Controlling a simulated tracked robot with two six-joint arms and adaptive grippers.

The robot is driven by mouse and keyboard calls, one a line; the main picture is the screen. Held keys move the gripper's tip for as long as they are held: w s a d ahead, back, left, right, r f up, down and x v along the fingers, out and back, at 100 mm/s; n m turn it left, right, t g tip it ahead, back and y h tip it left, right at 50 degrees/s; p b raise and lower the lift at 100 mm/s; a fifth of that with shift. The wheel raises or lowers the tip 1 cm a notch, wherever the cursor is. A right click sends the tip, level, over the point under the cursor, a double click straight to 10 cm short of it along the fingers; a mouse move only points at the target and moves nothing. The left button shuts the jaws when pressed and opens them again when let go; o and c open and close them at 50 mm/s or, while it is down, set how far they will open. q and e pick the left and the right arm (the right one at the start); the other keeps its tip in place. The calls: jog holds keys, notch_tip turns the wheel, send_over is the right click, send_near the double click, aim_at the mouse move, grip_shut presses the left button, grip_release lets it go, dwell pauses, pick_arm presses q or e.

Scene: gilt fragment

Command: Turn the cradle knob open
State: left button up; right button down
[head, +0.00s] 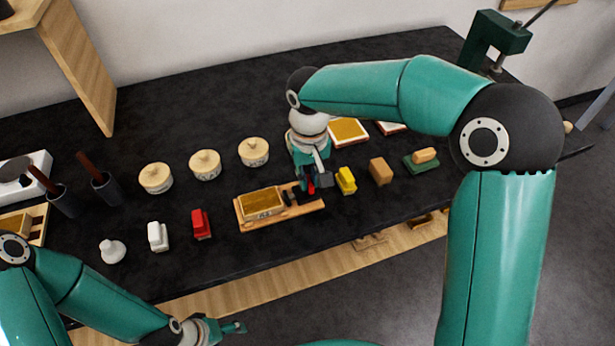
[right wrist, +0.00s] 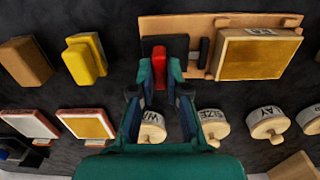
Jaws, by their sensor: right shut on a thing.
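The cradle is a wooden board (head: 242,222) near the middle of the black table, holding a gold-faced fragment block (head: 262,202). In the right wrist view the board (right wrist: 180,25) carries the fragment (right wrist: 258,55) at right and a black clamp part (right wrist: 204,53). The red knob (right wrist: 160,56) stands at the board's other end, against a dark plate. My right gripper (right wrist: 160,76) is shut on the knob, a finger on each side. In the head view the right gripper (head: 312,184) partly hides that end. My left gripper (head: 238,327) is low at the front, away from the cradle; its jaw opening is unclear.
Three lidded jars (head: 205,164) stand behind the cradle. A yellow block (head: 346,181), a tan block (head: 380,171) and a green-based block (head: 421,164) lie to its right. A red block (head: 201,224) and a white block (head: 157,236) stand to its left.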

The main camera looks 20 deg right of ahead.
aim_at(309, 180)
jog(key=shift+r, duration=0.1)
jog(key=c, duration=1.2)
grip_release()
jog(key=shift+o, duration=0.2)
notch_tip(309, 180, up, 12)
